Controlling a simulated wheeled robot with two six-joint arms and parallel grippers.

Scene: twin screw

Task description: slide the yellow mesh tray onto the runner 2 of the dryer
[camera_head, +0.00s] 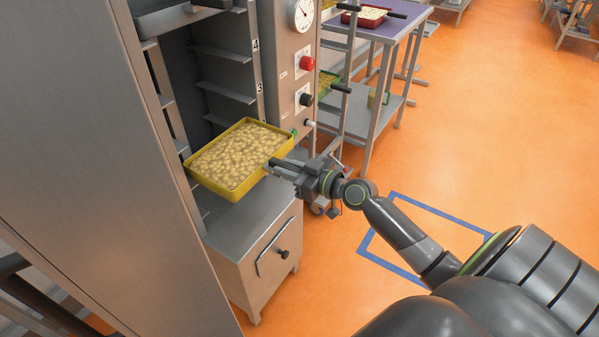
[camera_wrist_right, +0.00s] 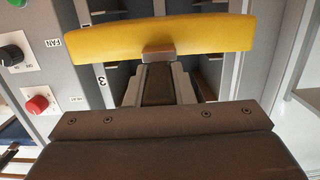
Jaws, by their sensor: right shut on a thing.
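The yellow tray (camera_head: 236,189), filled with pale beige pieces, is at the open front of the dryer (camera_head: 188,75), below the runner beside label 3 (camera_head: 228,92). It looks about level. My right gripper (camera_head: 279,166) is shut on the near right side of the tray. In the wrist view, the yellow tray wall (camera_wrist_right: 100,47) spans the top and the right gripper (camera_wrist_right: 158,52) meets its middle. The tray hides the rails behind it, so I cannot tell whether it touches runner 2. My left gripper is not in view.
A control column with a gauge (camera_head: 301,14), a red knob (camera_head: 307,63) and a black knob (camera_head: 306,100) stands right of the opening. A grey cabinet (camera_head: 262,235) with a handle is below the tray. A rack and purple-topped table (camera_head: 385,28) stand behind. Orange floor is clear at right.

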